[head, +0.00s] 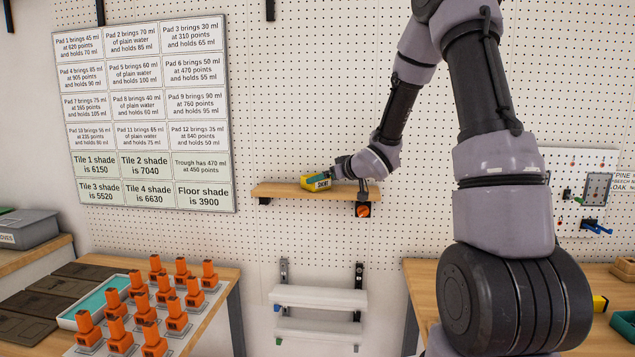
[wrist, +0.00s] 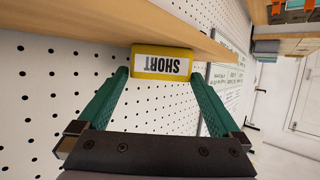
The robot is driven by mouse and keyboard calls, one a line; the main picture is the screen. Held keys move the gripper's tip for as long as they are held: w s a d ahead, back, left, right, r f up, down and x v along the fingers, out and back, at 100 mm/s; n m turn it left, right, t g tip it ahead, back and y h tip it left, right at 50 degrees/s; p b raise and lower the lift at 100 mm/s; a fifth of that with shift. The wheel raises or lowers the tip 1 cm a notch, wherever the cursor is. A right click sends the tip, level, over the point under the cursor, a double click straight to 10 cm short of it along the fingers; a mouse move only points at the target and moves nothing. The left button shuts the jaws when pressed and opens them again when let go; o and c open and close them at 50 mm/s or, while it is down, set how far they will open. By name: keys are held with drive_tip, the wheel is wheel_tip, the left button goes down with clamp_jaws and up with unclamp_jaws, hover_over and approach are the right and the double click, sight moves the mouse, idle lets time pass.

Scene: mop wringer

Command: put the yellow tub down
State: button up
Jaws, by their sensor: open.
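The yellow tub (head: 317,182) sits at the wooden wall shelf (head: 278,190), toward its middle. Its white label reads "SHORT" and shows upside down in the wrist view (wrist: 162,63). My gripper (head: 335,176) reaches in from the right at shelf height. In the wrist view its two green fingers (wrist: 160,80) are spread, with the tips near the tub's left and right sides. I see a small gap or light contact at the tips and cannot tell which. The tub's underside and its contact with the shelf are hidden.
A black bracket with an orange knob (head: 363,210) hangs under the shelf's right end. White rails (head: 318,298) are on the pegboard below. Orange-handled pads (head: 155,300) crowd the left bench. A sign board (head: 145,115) hangs at left. The shelf's left part is bare.

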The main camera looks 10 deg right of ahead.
drive_tip(key=s+d+r+m+g+h, duration=0.1)
drive_tip(key=s+d+r+m+h, duration=0.1)
drive_tip(key=s+d+r, duration=0.3)
drive_tip(key=s+d+r+m+h, duration=0.2)
drive_tip(key=s+r+h, duration=0.15)
drive_tip(key=s, duration=0.35)
drive_tip(key=s+d+r+m+g+h, duration=0.1)
drive_tip(key=s+d+r+m+h, duration=0.1)
drive_tip(key=s+d+r+m, duration=0.3)
drive_tip(key=s+a+g+y, duration=0.1)
drive_tip(key=s+a, duration=0.3)
drive_tip(key=s, duration=0.6)
drive_tip(key=s+a+g+y, duration=0.2)
drive_tip(key=s+a, duration=0.1)
drive_tip(key=s, duration=0.6)
drive_tip(key=shift+s+a+r, duration=0.35)
drive_tip(key=shift+a+r, duration=0.05)
drive_tip(key=shift+m, duration=0.3)
